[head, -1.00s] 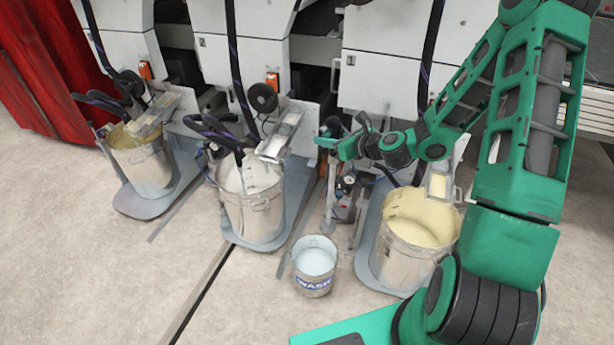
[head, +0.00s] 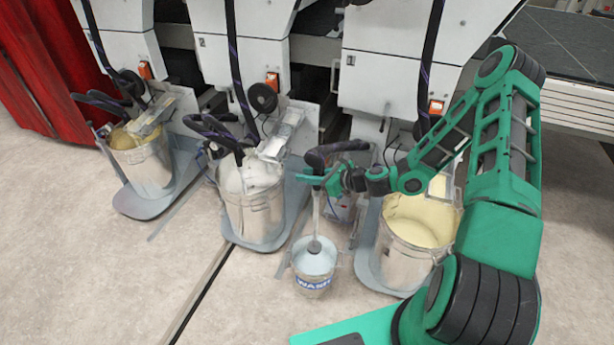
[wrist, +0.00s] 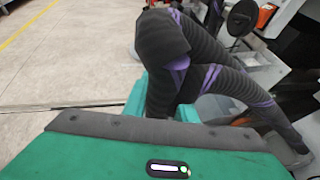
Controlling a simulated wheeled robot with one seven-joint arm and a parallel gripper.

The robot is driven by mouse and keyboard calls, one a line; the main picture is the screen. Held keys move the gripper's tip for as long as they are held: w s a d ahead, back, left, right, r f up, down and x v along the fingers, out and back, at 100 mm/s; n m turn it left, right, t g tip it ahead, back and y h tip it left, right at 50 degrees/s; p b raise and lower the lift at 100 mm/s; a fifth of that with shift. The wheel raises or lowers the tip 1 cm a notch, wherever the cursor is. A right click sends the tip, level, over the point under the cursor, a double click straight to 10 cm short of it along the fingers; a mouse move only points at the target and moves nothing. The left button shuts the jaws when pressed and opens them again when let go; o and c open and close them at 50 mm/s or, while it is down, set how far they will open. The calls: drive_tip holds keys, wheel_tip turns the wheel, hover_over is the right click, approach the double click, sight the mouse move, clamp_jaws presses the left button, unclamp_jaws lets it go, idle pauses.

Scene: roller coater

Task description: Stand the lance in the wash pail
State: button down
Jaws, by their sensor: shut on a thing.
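The wash pail (head: 313,284) is a small metal bucket with pale blue liquid and a WASH label, standing on the floor. My gripper (head: 322,180) is shut on the lance (head: 316,212), near the top of its pale tube. The lance hangs close to upright over the pail. Its darker round foot (head: 314,246) overlaps the pail's mouth in the head view; I cannot tell whether it is below the rim. In the wrist view the lance's dark hose with purple bands (wrist: 205,50) bends across the jaws and hides most of the grip.
A cream-filled bucket (head: 397,255) stands right of the pail, below my arm. A white-filled bucket (head: 254,212) with its own hose stands to the left, and a yellow-filled one (head: 146,170) farther left. Machine housings (head: 392,80) line the back. The front-left floor is clear.

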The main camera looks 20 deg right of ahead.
wheel_tip(320, 180, down, 26)
idle(2.1)
drive_tip(key=shift+f, duration=0.95)
drive_tip(key=c, duration=1.4)
unclamp_jaws()
drive_tip(key=shift+o, duration=0.2)
drive_tip(key=v, duration=1)
drive_tip(key=shift+s+d, duration=0.25)
drive_tip(key=shift+d, duration=0.05)
